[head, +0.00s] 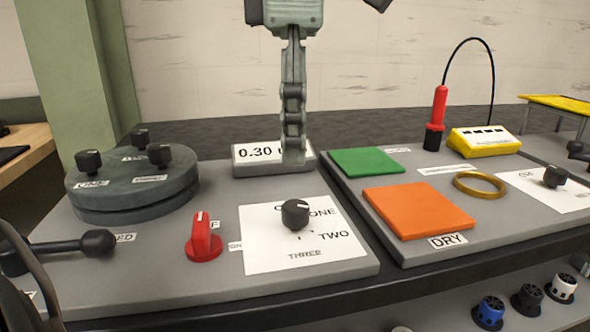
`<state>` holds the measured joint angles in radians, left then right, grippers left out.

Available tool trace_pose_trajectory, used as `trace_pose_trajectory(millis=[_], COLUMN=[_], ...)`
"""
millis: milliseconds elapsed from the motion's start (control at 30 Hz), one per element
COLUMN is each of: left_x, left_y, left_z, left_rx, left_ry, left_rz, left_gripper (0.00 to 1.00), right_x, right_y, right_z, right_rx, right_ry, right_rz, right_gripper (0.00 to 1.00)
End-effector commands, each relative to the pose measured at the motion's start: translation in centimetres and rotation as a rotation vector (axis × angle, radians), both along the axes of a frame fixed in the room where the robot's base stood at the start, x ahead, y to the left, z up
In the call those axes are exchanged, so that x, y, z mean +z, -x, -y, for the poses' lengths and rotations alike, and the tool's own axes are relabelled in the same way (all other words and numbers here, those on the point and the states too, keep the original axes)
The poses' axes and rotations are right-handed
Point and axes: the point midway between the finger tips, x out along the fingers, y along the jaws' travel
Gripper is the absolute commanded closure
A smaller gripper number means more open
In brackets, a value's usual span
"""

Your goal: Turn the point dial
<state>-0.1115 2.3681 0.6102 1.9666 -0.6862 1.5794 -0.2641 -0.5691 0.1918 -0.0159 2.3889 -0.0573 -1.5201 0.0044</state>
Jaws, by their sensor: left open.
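A black round dial (295,213) with a pale pointer mark stands on a white card (262,250) in the middle of the front panel. The card reads ONE, TWO and THREE to the right of and below the dial. The pointer mark's exact direction is too small to tell. My right gripper does not show.
A ball-ended lever (75,245) and a red knob (204,240) stand left of the dial. A round grey unit (130,188) with knobs is behind them. A display (258,152) reads 0.30. Orange (415,210) and green pads (366,162) lie right.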

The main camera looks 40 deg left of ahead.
Motion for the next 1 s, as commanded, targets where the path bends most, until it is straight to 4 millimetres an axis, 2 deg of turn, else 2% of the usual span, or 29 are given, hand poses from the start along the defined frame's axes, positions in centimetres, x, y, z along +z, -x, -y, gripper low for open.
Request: trace_pose_trajectory(millis=[100, 300, 1000], left_x=[1.8, 3.1, 3.2], left_y=[0.0, 0.0, 0.0], left_z=[0.0, 0.0, 0.0], left_rx=[0.002, 0.000, 0.000], left_ry=[-0.001, 0.000, 0.000], left_rz=[0.001, -0.001, -0.001], left_gripper=[0.49, 0.49, 0.49], right_x=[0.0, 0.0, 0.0], right_y=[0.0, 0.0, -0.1], right_z=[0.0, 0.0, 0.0], right_rx=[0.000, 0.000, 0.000], right_ry=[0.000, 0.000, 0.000], right_rz=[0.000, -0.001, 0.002], right_gripper=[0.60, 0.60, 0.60])
